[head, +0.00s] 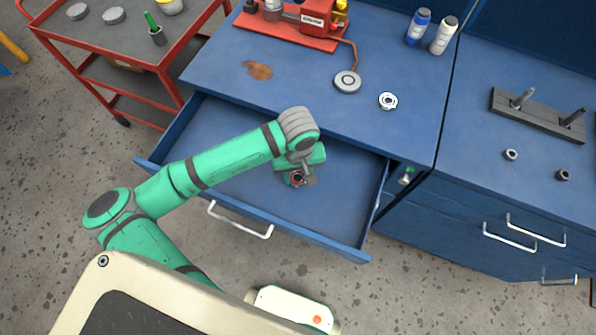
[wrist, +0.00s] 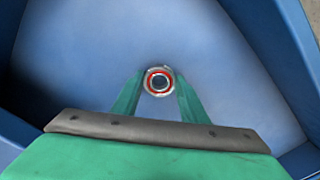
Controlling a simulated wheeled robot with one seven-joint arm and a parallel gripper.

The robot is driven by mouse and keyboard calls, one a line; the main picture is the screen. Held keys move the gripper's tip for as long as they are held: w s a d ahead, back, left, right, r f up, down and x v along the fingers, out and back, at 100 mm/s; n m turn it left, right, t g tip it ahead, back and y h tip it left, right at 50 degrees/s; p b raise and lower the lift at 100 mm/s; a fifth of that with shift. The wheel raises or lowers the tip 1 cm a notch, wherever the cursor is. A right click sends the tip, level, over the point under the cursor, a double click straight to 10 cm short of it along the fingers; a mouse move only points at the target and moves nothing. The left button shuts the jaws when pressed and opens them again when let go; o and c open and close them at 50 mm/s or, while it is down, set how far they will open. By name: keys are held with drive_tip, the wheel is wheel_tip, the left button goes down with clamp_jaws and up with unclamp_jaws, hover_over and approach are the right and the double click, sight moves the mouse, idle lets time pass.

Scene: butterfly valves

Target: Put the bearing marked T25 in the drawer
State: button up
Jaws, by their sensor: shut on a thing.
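The blue drawer (head: 225,120) stands open below the bench top, and my gripper (head: 298,180) is over its inside, toward the right end. My gripper is shut on a bearing (head: 298,179), a small ring with a red inner band. In the wrist view the bearing (wrist: 158,82) sits between the two green fingertips (wrist: 158,88), with the blue drawer floor behind it. I cannot read any mark on it. Its height above the drawer floor is hard to tell, and nothing else shows in the drawer.
On the bench top lie a pale flanged ring (head: 388,101), a round grey disc (head: 347,82) on a cable and a red device (head: 300,22). Two bottles (head: 430,32) stand at the back. A red cart (head: 100,45) stands at the left. The drawer walls surround my gripper.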

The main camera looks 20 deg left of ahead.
drive_tip(key=o, duration=1.3)
wheel_tip(320, 180, up, 11)
drive_tip(key=shift+f, duration=0.15)
drive_tip(key=shift+s, duration=0.1)
